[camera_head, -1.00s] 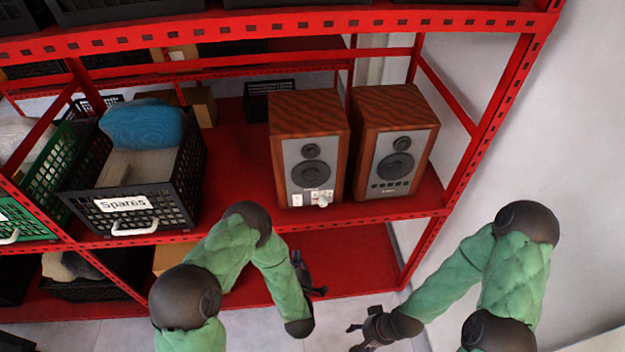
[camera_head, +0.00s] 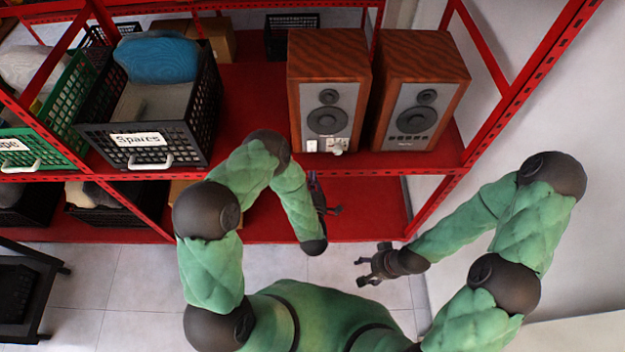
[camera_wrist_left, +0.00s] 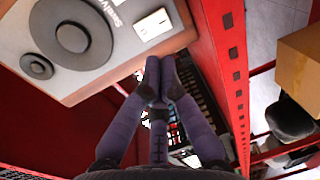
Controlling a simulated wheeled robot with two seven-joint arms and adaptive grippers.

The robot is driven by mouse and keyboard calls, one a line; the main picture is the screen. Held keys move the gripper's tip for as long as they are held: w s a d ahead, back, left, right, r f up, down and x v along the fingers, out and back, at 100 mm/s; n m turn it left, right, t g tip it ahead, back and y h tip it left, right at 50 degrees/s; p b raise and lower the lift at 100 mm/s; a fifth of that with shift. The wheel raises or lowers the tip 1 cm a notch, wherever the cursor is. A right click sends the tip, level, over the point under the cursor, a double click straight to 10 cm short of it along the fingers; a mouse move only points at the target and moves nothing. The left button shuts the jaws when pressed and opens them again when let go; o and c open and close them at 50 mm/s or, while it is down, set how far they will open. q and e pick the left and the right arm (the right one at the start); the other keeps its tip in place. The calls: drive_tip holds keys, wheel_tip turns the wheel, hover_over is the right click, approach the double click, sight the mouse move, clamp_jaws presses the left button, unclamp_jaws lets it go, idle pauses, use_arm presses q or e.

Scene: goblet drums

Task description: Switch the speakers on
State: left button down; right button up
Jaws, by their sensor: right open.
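Two wooden speakers with grey fronts stand side by side on the red shelf in the head view: the left speaker (camera_head: 328,88) and the right speaker (camera_head: 412,112). The left speaker has a white switch plate (camera_head: 312,146) and a small knob (camera_head: 337,148) low on its front. The right one has a row of dark buttons (camera_head: 411,137). My left gripper (camera_head: 328,210) is below the shelf's front edge. In the left wrist view its fingertips (camera_wrist_left: 160,68) are together, just below the left speaker's white switch (camera_wrist_left: 152,24), seemingly apart from it. My right gripper (camera_head: 362,270) is open and empty, lower right.
A black "Spares" basket (camera_head: 190,135) with a blue item stands left of the speakers, beside a green basket (camera_head: 50,150). The red shelf edge (camera_head: 400,160) runs below the speakers. A black stand (camera_head: 25,290) is at lower left. Grey floor (camera_head: 130,270) lies open in front.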

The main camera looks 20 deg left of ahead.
sight(312, 149)
use_arm(q)
drive_tip(key=x, duration=1)
drive_tip(key=shift+w, duration=0.1)
use_arm(e)
drive_tip(key=shift+r, duration=0.2)
use_arm(q)
drive_tip(key=shift+w+a+f+b, duration=0.15)
drive_tip(key=shift+w+f+b, duration=0.15)
drive_tip(key=shift+b, duration=0.2)
drive_tip(key=shift+r, duration=0.2)
use_arm(e)
drive_tip(key=shift+f, duration=0.65)
